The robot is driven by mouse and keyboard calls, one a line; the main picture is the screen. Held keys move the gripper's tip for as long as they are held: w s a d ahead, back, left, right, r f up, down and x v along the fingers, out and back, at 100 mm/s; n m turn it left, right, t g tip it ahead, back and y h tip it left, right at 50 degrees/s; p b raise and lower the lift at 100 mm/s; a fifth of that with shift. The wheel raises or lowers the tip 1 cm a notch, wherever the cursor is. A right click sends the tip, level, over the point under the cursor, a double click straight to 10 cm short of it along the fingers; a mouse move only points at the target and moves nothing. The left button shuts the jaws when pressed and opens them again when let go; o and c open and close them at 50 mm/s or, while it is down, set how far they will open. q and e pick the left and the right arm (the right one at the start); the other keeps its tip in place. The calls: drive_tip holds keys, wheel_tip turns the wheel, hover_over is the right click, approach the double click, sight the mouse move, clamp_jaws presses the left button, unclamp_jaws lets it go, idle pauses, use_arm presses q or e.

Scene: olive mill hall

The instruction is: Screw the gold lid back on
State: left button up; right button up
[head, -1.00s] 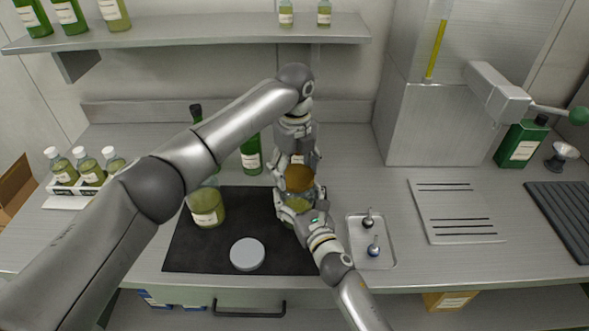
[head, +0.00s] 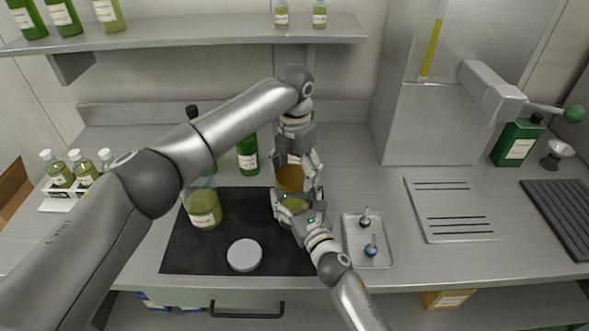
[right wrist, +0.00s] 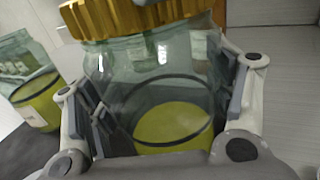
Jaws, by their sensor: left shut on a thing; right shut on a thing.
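The gold lid (head: 289,180) sits on the mouth of a glass jar (head: 293,214) above the black mat. My left gripper (head: 300,170) comes down from above and is shut on the lid. My right gripper (head: 298,208) is shut on the jar's body from the front. In the right wrist view the lid's ribbed gold rim (right wrist: 140,18) covers the jar's top, and yellow-green liquid shows low in the clear glass (right wrist: 165,75). Pads of my right gripper (right wrist: 165,110) press both sides of the glass. How far the lid's thread is engaged cannot be told.
A second jar of yellow-green liquid (head: 203,210) and a pale grey lid (head: 244,255) are on the black mat (head: 190,257). Green bottles (head: 247,160) stand behind. A small metal tray (head: 376,259) with two stoppers lies to the right. The counter farther right has free room.

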use_arm(q)
drive_tip(key=shift+w+a+r, duration=0.1)
drive_tip(key=o, duration=0.8)
drive_tip(key=shift+o, duration=0.2)
drive_tip(key=shift+r, duration=2.2)
